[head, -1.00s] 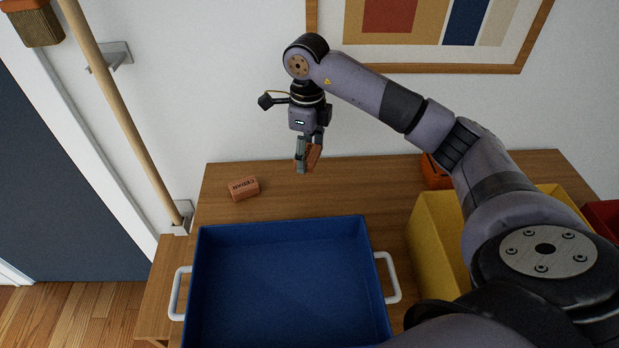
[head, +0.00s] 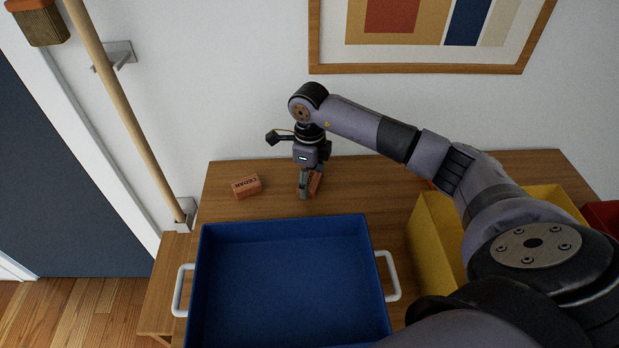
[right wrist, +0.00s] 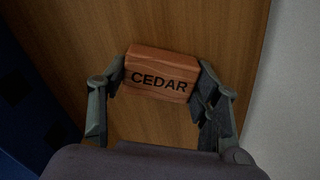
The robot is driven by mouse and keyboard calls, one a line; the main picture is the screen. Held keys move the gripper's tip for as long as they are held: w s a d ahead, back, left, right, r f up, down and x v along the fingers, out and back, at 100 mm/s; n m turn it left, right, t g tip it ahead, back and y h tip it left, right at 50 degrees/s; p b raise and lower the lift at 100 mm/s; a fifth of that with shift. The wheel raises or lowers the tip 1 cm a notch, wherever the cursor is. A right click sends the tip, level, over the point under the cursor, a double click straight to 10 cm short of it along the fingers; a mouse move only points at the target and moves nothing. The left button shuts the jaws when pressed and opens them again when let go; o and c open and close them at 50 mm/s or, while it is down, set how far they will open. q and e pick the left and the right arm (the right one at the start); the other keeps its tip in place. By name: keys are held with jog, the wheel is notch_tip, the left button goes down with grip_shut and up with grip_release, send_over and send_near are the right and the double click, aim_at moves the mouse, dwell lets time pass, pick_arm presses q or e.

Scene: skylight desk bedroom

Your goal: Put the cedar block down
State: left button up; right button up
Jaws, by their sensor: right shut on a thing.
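In the right wrist view a reddish-brown block marked CEDAR (right wrist: 161,76) sits between the two fingers of my right gripper (right wrist: 160,85), which is shut on its ends. In the head view this cedar block (head: 315,183) shows partly behind the fingers of my right gripper (head: 308,192). The gripper points down, low over the desk (head: 275,203), behind the blue tray. I cannot tell whether the block touches the desk top. A second block marked CEDAR (head: 246,186) lies on the desk to the left. My left gripper is not in view.
A blue tray (head: 284,224) with white handles stands at the desk's front. A yellow bin (head: 428,240) and a red container (head: 603,217) are to the right. A wooden pole (head: 125,110) leans at the left. Bare desk lies between the second block and the gripper.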

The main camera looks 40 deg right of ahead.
aim_at(310, 180)
jog(key=o, duration=1.1)
jog(key=shift+f, duration=0.1)
jog(key=shift+c, duration=0.2)
jog(key=shift+r, duration=0.3)
notch_tip(310, 180, up, 12)
jog(key=b, duration=0.1)
jog(key=shift+f, duration=0.25)
